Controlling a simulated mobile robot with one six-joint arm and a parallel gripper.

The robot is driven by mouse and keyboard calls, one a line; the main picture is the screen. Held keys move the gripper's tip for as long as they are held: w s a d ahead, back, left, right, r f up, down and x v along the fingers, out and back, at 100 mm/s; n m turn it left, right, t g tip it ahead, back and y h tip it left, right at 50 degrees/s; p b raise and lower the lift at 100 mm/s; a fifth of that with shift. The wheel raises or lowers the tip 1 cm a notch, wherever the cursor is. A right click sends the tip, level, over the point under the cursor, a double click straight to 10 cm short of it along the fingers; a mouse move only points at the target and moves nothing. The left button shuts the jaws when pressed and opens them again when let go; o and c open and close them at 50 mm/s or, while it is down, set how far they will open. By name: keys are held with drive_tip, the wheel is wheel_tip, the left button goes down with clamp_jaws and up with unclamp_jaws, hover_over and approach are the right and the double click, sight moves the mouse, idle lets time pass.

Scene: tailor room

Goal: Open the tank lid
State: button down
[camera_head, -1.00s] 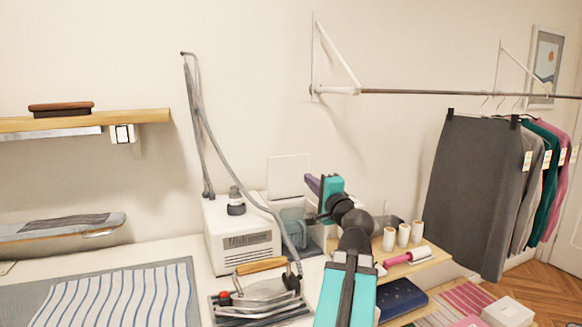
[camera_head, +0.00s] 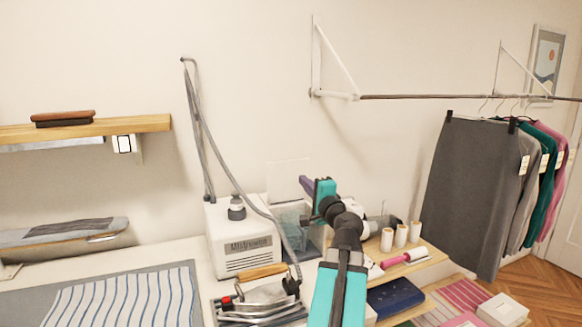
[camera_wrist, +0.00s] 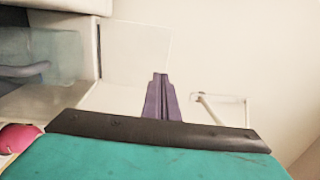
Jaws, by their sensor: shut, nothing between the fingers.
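The tank (camera_head: 291,217) is a clear box with bluish contents, just right of the white steam station (camera_head: 243,250). Its clear lid (camera_head: 287,176) stands up as a thin upright panel above the tank's back, against the wall. My gripper (camera_head: 305,184) has its purple fingers shut and empty, at the panel's right edge in the head view; I cannot tell whether they touch it. In the wrist view, my fingers (camera_wrist: 161,92) are together, with the see-through lid panel (camera_wrist: 135,50) just left of them and the tank (camera_wrist: 45,55) at the far left.
A steam iron (camera_head: 262,292) with a wooden handle sits in front of the station, its grey hose rising along the wall.

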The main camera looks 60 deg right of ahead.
sight(289, 166)
drive_tip(key=shift+w+d+r+p, duration=0.2)
drive_tip(key=shift+w+d+p, duration=0.3)
drive_tip(key=shift+p, duration=4.4)
drive_tip(key=shift+p+x, duration=1.7)
drive_tip(key=shift+x, duration=2.7)
drive_tip(key=shift+w+f, duration=0.1)
drive_tip(key=shift+w, duration=0.05)
drive_tip(key=shift+w+d, duration=0.15)
